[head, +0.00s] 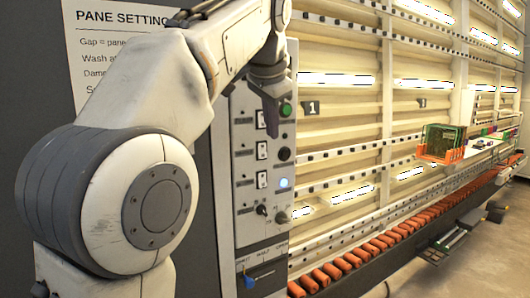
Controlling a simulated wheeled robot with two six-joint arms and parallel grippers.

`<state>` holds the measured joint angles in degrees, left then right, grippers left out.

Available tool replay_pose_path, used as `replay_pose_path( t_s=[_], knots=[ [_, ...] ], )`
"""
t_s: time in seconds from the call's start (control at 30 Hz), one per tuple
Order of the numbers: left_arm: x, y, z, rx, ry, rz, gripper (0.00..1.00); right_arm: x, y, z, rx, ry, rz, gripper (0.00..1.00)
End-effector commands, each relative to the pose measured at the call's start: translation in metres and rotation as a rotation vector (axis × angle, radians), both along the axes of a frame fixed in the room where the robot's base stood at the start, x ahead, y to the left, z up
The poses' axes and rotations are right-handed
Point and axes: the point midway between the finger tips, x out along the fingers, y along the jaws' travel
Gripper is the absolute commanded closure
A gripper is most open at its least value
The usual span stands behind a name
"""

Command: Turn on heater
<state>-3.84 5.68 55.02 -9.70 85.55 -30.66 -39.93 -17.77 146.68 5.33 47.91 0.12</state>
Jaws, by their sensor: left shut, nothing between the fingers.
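The control panel (248,225) is a light grey upright strip on the washer's near end. It carries a column of white rocker switches (261,180) on the left. Beside them are a green button (286,109), a dark round button (284,154) and a blue lit button (284,183). Two dark knobs (281,217) sit lower down. The small labels are too blurred to read, so I cannot tell which control is the heater's. My left gripper (271,122) is shut, empty and pointing down in front of the upper panel, overlapping the top switch area. My right gripper is out of view.
A blue-handled lever (258,277) is below the panel. A pane-setting notice (125,40) is partly hidden by my left arm. Orange rollers (375,248) run along the washer's foot. An orange rack of green panels (443,142) stands at the right.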

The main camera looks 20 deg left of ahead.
Motion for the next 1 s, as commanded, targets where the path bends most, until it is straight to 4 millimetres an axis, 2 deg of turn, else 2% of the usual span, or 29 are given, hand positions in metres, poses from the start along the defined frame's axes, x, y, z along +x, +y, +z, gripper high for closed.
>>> replay_pose_path(
  t_s=[0.03, 0.4, 0.47, 0.63, 1.0],
  knots=[
    [0.005, 0.002, -0.010, 0.000, 0.005, 0.002, 1.00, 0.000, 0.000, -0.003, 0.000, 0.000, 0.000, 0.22],
    [0.048, 0.012, -0.072, 0.000, 0.005, 0.002, 1.00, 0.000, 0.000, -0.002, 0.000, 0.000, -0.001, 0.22],
    [0.055, 0.022, -0.067, -0.002, 0.002, 0.005, 1.00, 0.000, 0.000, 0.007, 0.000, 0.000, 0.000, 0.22],
    [0.066, 0.037, -0.071, 0.000, 0.002, 0.004, 1.00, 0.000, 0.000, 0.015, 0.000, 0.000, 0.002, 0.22],
    [0.071, 0.042, -0.074, -0.001, 0.000, 0.000, 1.00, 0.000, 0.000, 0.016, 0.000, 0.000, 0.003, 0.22]
  ],
)
